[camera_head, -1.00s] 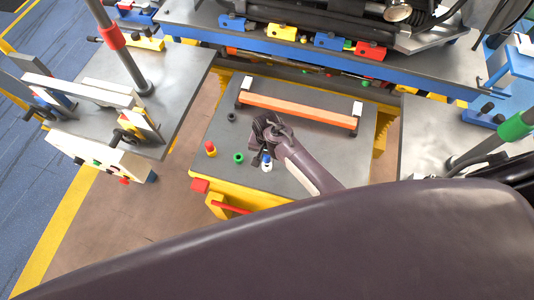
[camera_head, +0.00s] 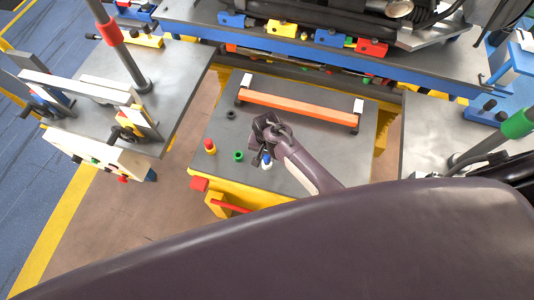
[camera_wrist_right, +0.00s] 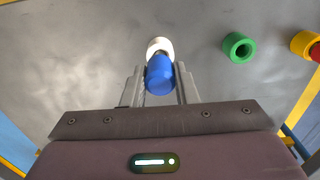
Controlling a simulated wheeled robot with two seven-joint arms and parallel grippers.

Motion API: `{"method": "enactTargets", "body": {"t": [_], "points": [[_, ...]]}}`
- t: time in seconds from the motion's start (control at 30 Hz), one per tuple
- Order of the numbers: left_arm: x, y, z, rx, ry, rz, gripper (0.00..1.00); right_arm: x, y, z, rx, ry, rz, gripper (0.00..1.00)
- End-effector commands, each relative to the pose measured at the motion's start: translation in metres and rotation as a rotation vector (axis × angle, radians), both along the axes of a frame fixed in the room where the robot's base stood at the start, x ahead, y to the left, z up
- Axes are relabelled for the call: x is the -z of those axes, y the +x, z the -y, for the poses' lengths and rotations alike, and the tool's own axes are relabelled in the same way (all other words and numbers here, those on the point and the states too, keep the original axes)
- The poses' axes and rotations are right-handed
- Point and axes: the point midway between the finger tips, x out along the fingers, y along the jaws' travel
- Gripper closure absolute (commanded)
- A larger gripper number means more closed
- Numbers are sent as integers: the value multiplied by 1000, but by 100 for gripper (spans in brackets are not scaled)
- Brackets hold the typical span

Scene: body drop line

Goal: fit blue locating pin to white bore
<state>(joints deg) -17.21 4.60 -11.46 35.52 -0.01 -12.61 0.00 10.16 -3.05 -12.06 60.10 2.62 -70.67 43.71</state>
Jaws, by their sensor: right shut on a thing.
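The blue locating pin (camera_wrist_right: 160,76) is between the two fingers of my right gripper (camera_wrist_right: 160,88), which is shut on it. In the right wrist view the white bore (camera_wrist_right: 158,46) lies just beyond the pin, and the pin's end overlaps it. In the head view the blue pin (camera_head: 267,157) shows directly above the white bore (camera_head: 267,166) on the grey table, with my right gripper (camera_head: 261,157) beside it. I cannot tell how deep the pin sits in the bore. My left gripper is not in view.
A green bore (camera_head: 238,156), a yellow bore (camera_head: 210,151) with a red pin on it and a dark grey bore (camera_head: 231,115) stand left of the gripper. An orange bar (camera_head: 298,109) crosses the table behind. The table's right part is clear.

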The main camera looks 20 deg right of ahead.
Motion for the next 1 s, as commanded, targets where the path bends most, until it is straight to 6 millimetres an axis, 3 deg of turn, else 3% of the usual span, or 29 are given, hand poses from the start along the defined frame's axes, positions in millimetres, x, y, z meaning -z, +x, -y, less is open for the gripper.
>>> {"method": "enactTargets", "body": {"t": [1.0], "points": [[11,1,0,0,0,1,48,14,1,0,-1,1,2,100]]}}
